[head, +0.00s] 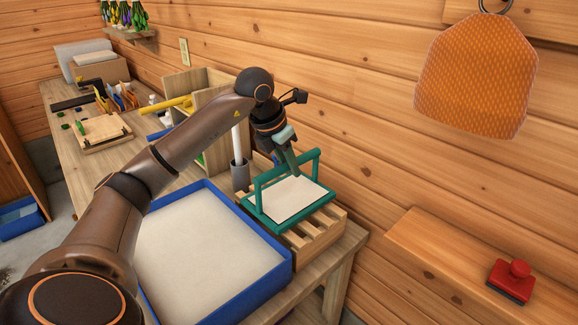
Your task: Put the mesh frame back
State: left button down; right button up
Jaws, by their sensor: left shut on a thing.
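The mesh frame (290,198) is teal with a pale flat panel and an upright arched handle. It sits level on or just above a slatted wooden rack (316,234) at the right end of the bench; I cannot tell if it bears fully on the rack. My left gripper (291,170) reaches down from above and is shut on the handle's top bar. The fingers hide part of that bar. My right gripper is not in view.
A blue tray (283,275) of pale material lies left of the rack, under my left arm. A grey cup (240,175) with a white rod stands behind. An orange textured pad (478,75) hangs on the wall. A red stamp-like block (512,280) is on the right shelf (430,262).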

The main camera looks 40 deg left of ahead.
pick_arm(q)
jog(key=shift+f, duration=0.15)
jog(key=shift+f, duration=0.15)
jog(key=c, duration=0.7)
grip_release()
jog(key=shift+r, duration=0.25)
jog(key=p+v, duration=0.1)
jog(key=v, duration=1)
jog(key=shift+s+r, duration=0.25)
jog(key=shift+r, duration=0.1)
